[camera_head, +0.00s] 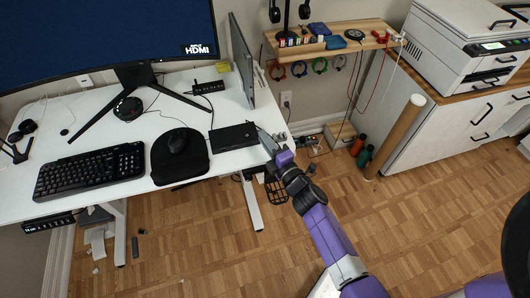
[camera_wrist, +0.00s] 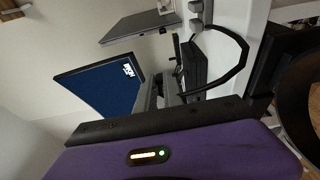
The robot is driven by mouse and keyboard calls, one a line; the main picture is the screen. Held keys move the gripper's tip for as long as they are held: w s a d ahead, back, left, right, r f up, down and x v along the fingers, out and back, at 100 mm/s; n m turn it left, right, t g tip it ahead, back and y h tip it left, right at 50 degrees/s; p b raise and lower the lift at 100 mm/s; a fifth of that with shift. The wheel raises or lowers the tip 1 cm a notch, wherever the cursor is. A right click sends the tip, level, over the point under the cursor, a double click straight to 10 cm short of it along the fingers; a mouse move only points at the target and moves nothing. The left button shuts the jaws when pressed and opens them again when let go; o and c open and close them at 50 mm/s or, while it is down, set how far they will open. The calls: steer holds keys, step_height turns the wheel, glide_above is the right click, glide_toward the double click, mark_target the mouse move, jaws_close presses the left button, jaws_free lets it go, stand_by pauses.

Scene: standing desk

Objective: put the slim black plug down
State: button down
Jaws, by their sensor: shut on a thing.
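My gripper (camera_head: 266,139) is at the right end of the white desk (camera_head: 225,163), just right of a flat black box (camera_head: 233,137). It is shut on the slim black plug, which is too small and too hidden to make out. I cannot tell whether the plug touches the desk.
A black mouse mat (camera_head: 180,165) and a keyboard (camera_head: 90,171) lie further left. A thin upright screen (camera_head: 242,60) stands behind the gripper. A power strip (camera_head: 205,88) lies at the back. A wooden shelf (camera_head: 330,42) is at the back right.

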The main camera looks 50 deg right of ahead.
mark_target(265, 154)
steer(key=shift+f+b, duration=0.75)
steer(key=shift+f, duration=1.4)
steer(key=shift+f, duration=0.25)
steer(key=c, duration=1.5)
jaws_free()
steer(key=shift+r, duration=0.1)
